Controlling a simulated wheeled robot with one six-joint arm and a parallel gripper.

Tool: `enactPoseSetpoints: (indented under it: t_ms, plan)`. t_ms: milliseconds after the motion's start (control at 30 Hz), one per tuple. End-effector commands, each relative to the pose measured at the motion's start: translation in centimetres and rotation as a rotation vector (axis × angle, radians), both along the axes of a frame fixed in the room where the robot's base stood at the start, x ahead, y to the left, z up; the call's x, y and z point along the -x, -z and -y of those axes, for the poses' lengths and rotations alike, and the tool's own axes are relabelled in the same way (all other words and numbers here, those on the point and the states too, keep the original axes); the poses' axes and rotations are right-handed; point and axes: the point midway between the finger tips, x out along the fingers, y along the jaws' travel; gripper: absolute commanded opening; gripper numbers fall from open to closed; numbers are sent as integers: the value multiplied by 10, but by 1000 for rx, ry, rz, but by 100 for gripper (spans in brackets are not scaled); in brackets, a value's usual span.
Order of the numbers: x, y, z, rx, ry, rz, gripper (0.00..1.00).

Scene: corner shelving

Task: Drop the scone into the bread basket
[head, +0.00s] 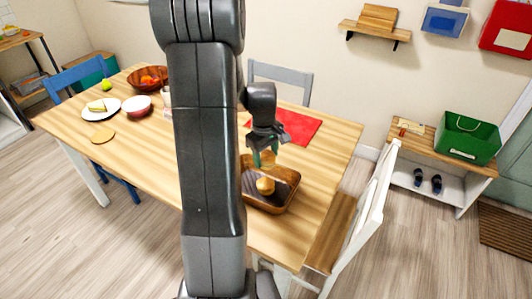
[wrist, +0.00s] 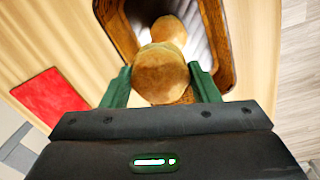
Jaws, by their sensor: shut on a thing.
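A round golden-brown scone (wrist: 160,77) is between the green fingers of my gripper (wrist: 161,72). In the head view the scone (head: 268,159) hangs below my gripper (head: 264,149), above the bread basket. The bread basket (head: 289,189) is a brown, open, roughly rectangular container on the wooden table. Its wall also shows in the wrist view (wrist: 216,30). Another round bun (head: 265,186) lies in the basket, and it shows partly behind the held scone in the wrist view (wrist: 170,29). My arm hides part of the basket's left side in the head view.
A red mat (head: 300,126) lies behind the basket. A white chair (head: 374,200) stands close to the table's right edge.

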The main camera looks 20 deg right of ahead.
Motion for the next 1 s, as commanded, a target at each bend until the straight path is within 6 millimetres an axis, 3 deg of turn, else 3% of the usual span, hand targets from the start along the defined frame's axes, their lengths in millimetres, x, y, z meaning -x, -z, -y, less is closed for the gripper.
enactPoseSetpoints:
  t_ms: [33,133,433,467,600,867,1000]
  plan:
    - [0,11,0,-1,0,-1,33]
    - [0,18,0,-1,0,-1,33]
    - [0,19,0,0,0,0,33]
    - [0,19,0,0,0,0,57]
    - [0,18,0,0,0,0,80]
    - [0,18,0,0,0,0,80]
    - [-1,9,0,2,0,4,80]
